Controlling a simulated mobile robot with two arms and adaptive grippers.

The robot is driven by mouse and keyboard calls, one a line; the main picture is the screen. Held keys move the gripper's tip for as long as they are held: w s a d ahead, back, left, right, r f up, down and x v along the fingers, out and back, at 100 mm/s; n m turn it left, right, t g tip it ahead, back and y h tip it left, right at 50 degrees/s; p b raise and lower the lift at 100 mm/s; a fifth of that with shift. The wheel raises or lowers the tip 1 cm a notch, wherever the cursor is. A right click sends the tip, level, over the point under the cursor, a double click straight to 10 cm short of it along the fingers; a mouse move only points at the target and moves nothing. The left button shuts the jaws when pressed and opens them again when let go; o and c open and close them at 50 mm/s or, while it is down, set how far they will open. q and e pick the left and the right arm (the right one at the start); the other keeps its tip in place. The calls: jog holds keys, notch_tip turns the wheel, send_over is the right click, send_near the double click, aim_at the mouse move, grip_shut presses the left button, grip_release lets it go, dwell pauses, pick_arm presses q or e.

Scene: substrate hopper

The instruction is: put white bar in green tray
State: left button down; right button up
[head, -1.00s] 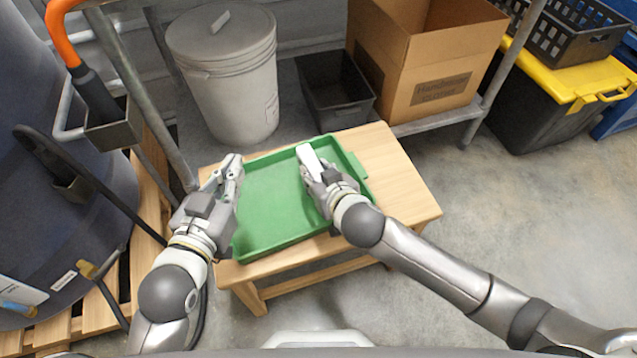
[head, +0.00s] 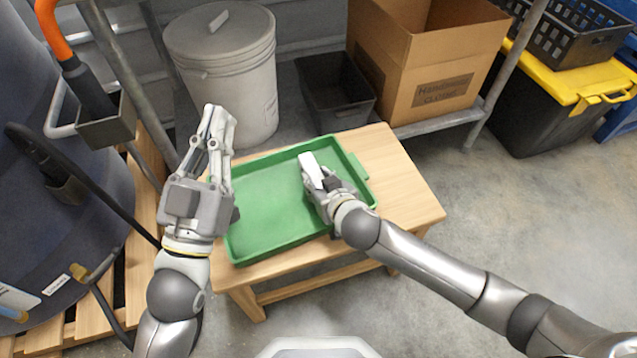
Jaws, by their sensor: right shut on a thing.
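A green tray (head: 268,210) lies on a small wooden table in the head view. A white bar (head: 312,168) is over the right part of the tray. My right gripper (head: 318,184) is shut on the bar's near end; I cannot tell whether the bar touches the tray floor. My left gripper (head: 218,128) is up at the tray's left side, its fingers pointing away from me, with nothing seen between them. Its fingers look close together, and how far they are open is unclear.
The wooden table (head: 405,190) has free room right of the tray. Behind it stand a lidded grey bucket (head: 225,75), a black bin (head: 335,92) and a cardboard box (head: 425,60). A large dark barrel (head: 60,215) and a metal post are at the left.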

jog(key=shift+f, duration=0.15)
jog(key=o, duration=1.1)
